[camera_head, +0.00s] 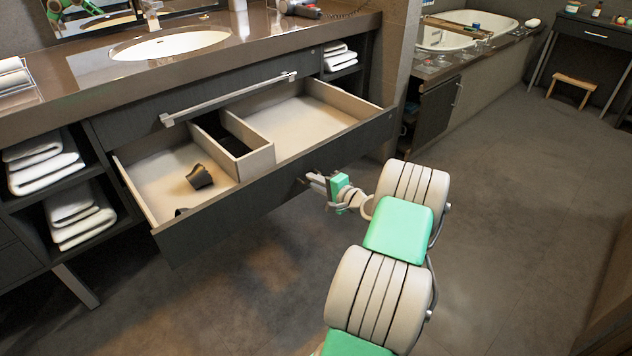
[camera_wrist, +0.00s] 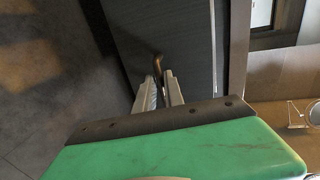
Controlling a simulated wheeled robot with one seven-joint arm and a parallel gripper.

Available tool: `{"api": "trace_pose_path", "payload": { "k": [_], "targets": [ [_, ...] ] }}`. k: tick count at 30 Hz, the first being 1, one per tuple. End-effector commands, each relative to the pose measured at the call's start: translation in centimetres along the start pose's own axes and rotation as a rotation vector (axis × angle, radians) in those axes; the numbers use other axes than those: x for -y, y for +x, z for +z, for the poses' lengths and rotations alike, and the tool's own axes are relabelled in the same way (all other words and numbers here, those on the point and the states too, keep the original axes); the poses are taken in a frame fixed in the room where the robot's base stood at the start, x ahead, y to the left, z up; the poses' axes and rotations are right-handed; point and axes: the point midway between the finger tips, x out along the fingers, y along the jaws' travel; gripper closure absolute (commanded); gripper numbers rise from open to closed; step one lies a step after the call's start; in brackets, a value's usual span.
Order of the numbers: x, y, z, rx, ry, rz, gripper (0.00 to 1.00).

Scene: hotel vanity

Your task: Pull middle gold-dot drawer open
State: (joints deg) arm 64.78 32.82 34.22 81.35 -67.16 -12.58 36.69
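The middle drawer (camera_head: 285,185) under the sink counter stands pulled well out, its dark front angled toward the lower left. Its pale inside shows, with a divider box and small dark items. My gripper (camera_head: 308,181) is at the right part of the drawer front in the head view. In the wrist view my gripper (camera_wrist: 159,76) has its two fingers close together on either side of a small gold knob (camera_wrist: 157,63) on the dark drawer front (camera_wrist: 165,35). The knob is partly hidden by the fingers, which appear shut on it.
A long silver bar handle (camera_head: 230,98) crosses the panel above the drawer. Folded white towels (camera_head: 45,165) fill the open shelves at the left. A bathtub (camera_head: 462,32) stands at the back right. The floor (camera_head: 520,200) to the right is clear.

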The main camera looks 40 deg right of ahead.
Motion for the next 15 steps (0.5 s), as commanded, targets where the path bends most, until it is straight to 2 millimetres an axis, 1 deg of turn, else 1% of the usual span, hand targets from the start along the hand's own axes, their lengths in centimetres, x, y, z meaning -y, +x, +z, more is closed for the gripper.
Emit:
{"api": "trace_pose_path", "payload": {
  "k": [1,6,12,15],
  "targets": [
    [0.01,-0.02,-0.06,-0.001,-0.001,0.000,0.82],
    [0.02,-0.15,-0.31,-0.006,-0.001,-0.001,0.69],
    [0.04,-0.23,-0.43,-0.009,-0.001,-0.001,0.69],
    [0.11,-0.84,-0.49,-0.010,0.000,0.000,0.69]
  ]
}}
